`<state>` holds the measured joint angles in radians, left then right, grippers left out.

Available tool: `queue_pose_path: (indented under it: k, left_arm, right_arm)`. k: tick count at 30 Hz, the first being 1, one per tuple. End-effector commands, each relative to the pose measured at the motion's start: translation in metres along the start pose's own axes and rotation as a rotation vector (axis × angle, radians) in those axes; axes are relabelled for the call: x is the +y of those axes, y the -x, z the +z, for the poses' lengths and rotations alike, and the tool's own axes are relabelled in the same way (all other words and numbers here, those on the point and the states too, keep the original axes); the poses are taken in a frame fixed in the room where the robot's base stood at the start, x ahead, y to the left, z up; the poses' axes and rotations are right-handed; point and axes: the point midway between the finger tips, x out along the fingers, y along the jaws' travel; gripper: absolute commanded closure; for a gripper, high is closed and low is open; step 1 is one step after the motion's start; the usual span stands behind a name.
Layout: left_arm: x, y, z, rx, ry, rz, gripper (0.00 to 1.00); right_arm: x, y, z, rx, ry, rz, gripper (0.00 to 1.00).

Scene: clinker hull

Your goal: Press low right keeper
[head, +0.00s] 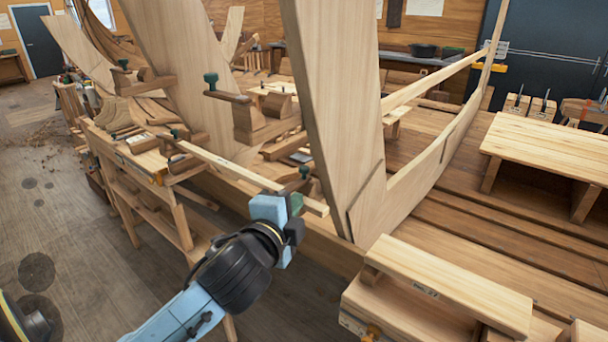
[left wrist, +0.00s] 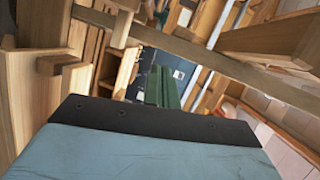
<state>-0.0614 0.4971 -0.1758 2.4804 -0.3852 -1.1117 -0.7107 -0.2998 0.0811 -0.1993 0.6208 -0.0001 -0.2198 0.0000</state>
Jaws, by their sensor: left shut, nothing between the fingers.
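In the head view, a low right keeper, a dark wooden piece with a green knob (head: 304,172), shows beside the right end of a pale wooden strip (head: 240,174). My gripper and the strip hide part of it. My left gripper (head: 296,204) is at that end of the strip, just below the knob; I cannot tell whether it touches. In the left wrist view its green fingers (left wrist: 162,88) are together and empty. A long wooden bar (left wrist: 200,56) crosses the view beyond them. Other green-knobbed keepers are at upper middle (head: 211,80), upper left (head: 123,64) and low left (head: 175,133). My right gripper is not in view.
A tall plank (head: 335,90) of the hull stands just right of my left gripper. A wooden bench (head: 440,285) is at the lower right and a low table (head: 550,150) behind it. A trestle (head: 182,225) stands at left. The floor (head: 90,220) at far left is mostly clear.

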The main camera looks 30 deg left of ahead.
Motion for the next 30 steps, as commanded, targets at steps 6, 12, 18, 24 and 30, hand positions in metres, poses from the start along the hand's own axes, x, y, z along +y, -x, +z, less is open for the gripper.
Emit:
queue_pose_path:
  k: [6, 12, 18, 24, 30]
  left_arm:
    - [0.001, -0.002, 0.0, 0.0, 0.001, 0.001, 1.0]
    - [-0.001, -0.023, 0.0, -0.002, 0.001, 0.0, 1.0]
    - [-0.001, -0.062, 0.0, -0.002, 0.002, 0.001, 1.0]
    - [-0.001, -0.098, 0.0, -0.001, 0.003, 0.001, 1.0]
    - [0.0, -0.12, 0.019, -0.002, -0.001, 0.002, 1.0]
  right_arm:
    - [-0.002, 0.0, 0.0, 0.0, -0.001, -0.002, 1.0]
    - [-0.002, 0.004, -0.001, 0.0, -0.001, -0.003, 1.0]
    - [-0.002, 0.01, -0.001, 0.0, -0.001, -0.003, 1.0]
    - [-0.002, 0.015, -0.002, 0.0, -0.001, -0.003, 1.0]
    - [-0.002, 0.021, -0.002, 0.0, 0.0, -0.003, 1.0]
